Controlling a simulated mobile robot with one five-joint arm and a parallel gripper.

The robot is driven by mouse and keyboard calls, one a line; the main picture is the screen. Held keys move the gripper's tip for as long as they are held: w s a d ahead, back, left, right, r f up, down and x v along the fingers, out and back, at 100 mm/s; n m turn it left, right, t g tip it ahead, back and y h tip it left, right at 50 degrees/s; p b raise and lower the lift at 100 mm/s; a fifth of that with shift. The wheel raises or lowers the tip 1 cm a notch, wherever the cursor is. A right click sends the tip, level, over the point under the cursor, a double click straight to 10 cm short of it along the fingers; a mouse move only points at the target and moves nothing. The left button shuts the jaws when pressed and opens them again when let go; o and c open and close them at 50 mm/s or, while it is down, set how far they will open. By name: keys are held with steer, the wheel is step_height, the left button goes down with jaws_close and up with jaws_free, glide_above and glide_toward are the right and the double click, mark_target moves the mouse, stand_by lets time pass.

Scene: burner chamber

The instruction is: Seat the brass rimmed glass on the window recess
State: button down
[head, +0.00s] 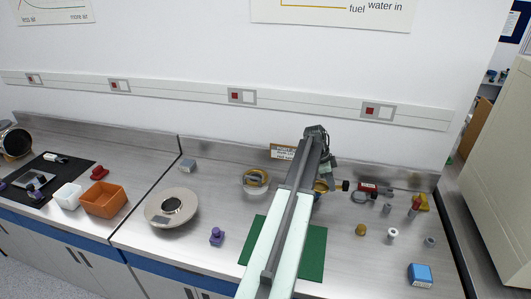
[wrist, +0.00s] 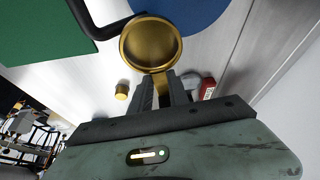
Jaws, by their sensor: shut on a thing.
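My gripper (wrist: 162,80) is shut on the rim of the brass rimmed glass (wrist: 150,44), a round brass ring with a brownish-gold face, in the wrist view. In the head view the gripper end is mostly hidden by my arm, and a brass part (head: 320,187) shows just beside it; I cannot tell if that is the held glass. I cannot make out the window recess for certain. A pale round piece with a brass ring (head: 255,177) sits on the bench left of my arm. A grey disc with a dark central opening (head: 157,207) lies further left.
A green mat (head: 313,255) lies under my arm. A red device (head: 368,187), a small brass cylinder (head: 361,229), a blue box (head: 420,274) and several small parts stand at right. A purple piece (head: 217,236) and an orange bin (head: 104,200) are at left.

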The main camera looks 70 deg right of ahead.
steer(key=w+d+r+n+h+p, duration=0.1)
steer(key=w+d, duration=0.1)
steer(key=w, duration=0.6)
steer(key=w+d+r+n+p, duration=0.1)
steer(key=w+d+n, duration=0.15)
steer(key=w, duration=0.65)
steer(key=r+n, duration=0.1)
glide_above(267, 174)
steer(key=w, duration=0.1)
steer(key=shift+w+a+t+h+p, duration=0.1)
steer(key=shift+a+t+h+p, duration=0.2)
steer(key=shift+a+h+p, duration=0.1)
steer(key=shift+r, duration=0.1)
step_height(267, 174, down, 6)
steer(key=b, duration=0.6)
steer(key=shift+f+b, duration=0.65)
steer(key=shift+r, duration=0.2)
steer(key=shift+r+p, duration=0.35)
steer(key=shift+p, duration=0.2)
